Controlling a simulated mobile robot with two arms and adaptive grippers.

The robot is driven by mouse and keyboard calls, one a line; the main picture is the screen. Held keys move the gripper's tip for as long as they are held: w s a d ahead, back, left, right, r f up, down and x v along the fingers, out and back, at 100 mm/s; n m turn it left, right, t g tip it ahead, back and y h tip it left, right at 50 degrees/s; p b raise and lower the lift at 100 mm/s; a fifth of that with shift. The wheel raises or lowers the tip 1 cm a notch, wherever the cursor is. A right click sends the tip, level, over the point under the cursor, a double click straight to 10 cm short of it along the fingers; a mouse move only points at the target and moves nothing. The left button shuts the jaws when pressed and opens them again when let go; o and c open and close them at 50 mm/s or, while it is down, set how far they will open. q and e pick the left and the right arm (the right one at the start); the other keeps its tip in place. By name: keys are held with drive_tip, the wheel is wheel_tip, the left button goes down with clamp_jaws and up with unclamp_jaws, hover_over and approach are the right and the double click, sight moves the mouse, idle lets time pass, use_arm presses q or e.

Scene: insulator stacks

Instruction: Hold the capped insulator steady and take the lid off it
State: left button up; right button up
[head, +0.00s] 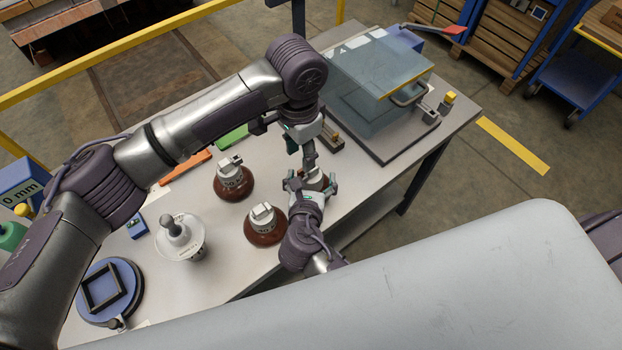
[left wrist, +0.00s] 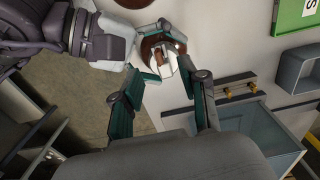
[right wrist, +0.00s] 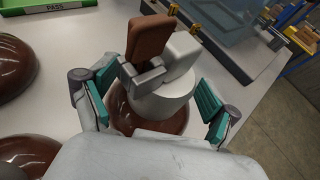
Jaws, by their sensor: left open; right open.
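A brown insulator with a pale grey cap (right wrist: 160,102) stands upright on the table, centred in the right wrist view. A pale block and a brown upright tab (right wrist: 149,38) sit on top; I cannot tell which piece is the lid. My right gripper (head: 311,184) is open, its teal fingers on either side of the cap, contact not clear. The insulator also shows in the left wrist view (left wrist: 158,48), between the right gripper's fingers. My left gripper (head: 303,152) is open and empty just above it, pointing down; it also shows in the left wrist view (left wrist: 161,88).
Two other brown insulators (head: 233,182) (head: 266,226) and a white one with a grey pin (head: 190,241) stand to the left. A clear-lidded box (head: 370,85) is behind right. A green tray (head: 232,137), an orange bar (head: 185,167) and a blue round stand (head: 125,305) also lie about.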

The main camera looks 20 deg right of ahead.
sight(301, 169)
clamp_jaws()
use_arm(q)
drive_tip(key=shift+r, duration=0.1)
drive_tip(key=shift+c, duration=0.5)
wheel_tip(301, 169, up, 5)
wheel_tip(301, 169, down, 11)
drive_tip(key=shift+f, duration=0.2)
drive_tip(key=shift+c, duration=0.3)
clamp_jaws()
drive_tip(key=shift+r, duration=0.3)
idle(0.6)
drive_tip(key=shift+r, duration=0.9)
